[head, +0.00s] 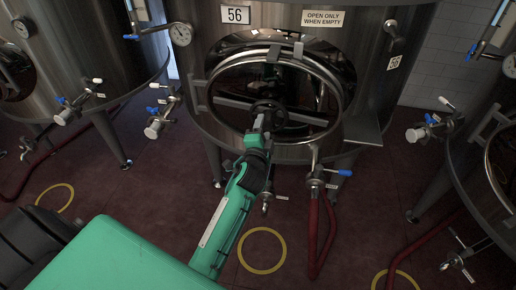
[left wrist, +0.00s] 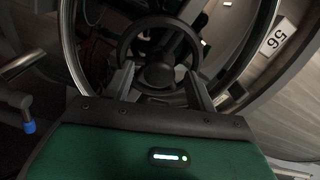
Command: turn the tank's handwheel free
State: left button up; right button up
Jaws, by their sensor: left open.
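The steel tank (head: 225,125) marked 56 stands upright in front of me. Its round manway door (head: 225,92) has a dark handwheel (head: 280,110) in front of it. In the left wrist view the handwheel (left wrist: 161,75) shows a round rim and a central hub. My left gripper (head: 260,124) is at the wheel's lower part. In the left wrist view its two fingers (left wrist: 160,85) are apart, one on each side of the hub. Whether they touch the wheel I cannot tell. My right gripper is not in view.
A valve with a blue handle (head: 343,172) and a red hose (head: 312,235) sit below the tank at right. A steel ledge (head: 363,130) juts out beside the door. Other tanks stand left (head: 75,50) and right (head: 480,165). A yellow ring (head: 262,269) marks the floor.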

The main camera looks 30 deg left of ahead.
pick_arm(q)
jog(key=b+v, duration=0.1)
jog(key=v, duration=1)
jog(key=shift+b, duration=0.4)
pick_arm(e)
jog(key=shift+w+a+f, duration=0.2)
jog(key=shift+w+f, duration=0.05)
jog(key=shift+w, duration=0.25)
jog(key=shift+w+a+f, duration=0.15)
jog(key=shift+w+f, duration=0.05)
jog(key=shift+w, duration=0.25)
pick_arm(q)
jog(key=shift+s, duration=0.1)
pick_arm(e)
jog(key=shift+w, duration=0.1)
